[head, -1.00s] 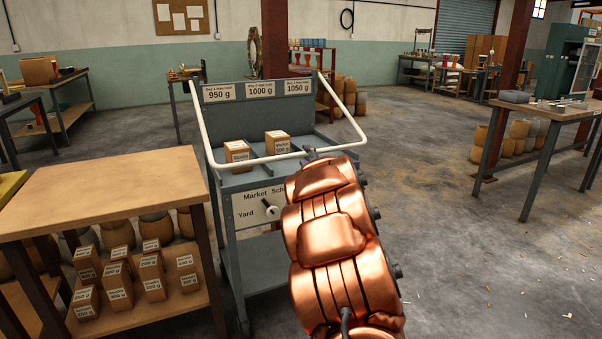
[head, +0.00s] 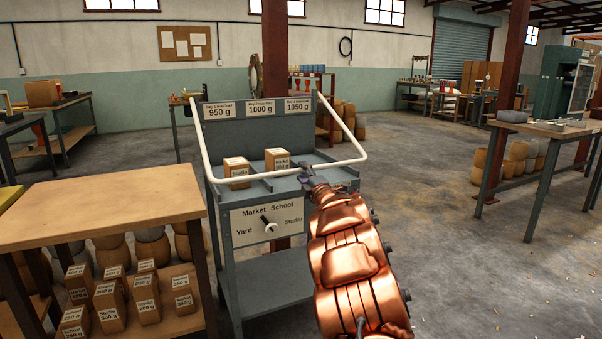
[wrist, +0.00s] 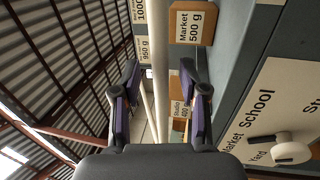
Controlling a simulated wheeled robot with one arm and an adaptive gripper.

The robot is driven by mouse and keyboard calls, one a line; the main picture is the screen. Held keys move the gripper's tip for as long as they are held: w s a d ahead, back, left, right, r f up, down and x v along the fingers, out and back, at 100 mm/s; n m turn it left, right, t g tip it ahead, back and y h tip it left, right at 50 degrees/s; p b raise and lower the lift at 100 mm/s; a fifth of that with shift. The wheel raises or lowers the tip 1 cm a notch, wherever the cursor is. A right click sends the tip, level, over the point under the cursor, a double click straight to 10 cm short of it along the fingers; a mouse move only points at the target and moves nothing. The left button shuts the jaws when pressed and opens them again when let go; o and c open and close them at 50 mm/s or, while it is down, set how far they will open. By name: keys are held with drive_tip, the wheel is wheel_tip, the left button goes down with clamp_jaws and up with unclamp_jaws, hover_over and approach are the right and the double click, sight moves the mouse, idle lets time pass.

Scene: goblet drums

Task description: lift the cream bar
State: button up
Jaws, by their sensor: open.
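The cream bar (head: 255,177) is a bent tube on the grey cart, with its long front part across the open top and its side arms running back to the sign panel. My gripper (head: 307,178) is open at the cart's front, close to the right half of that front part. In the wrist view the bar (wrist: 160,70) runs up the picture between the two dark, purple-lined fingers of my gripper (wrist: 163,100). The fingers are apart and empty. I cannot tell whether they touch the bar or how deep it sits between them.
The cart (head: 275,270) holds two cardboard boxes, "Market 500 g" (head: 277,160) and a "Studio" box (head: 237,172), behind the bar. A lever dial (head: 269,226) is on its front. A wooden table (head: 100,205) stands at left. Open floor (head: 480,270) lies at right.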

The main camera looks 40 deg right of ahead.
drive_tip(key=shift+x, duration=1.15)
drive_tip(key=shift+c, duration=0.2)
clamp_jaws()
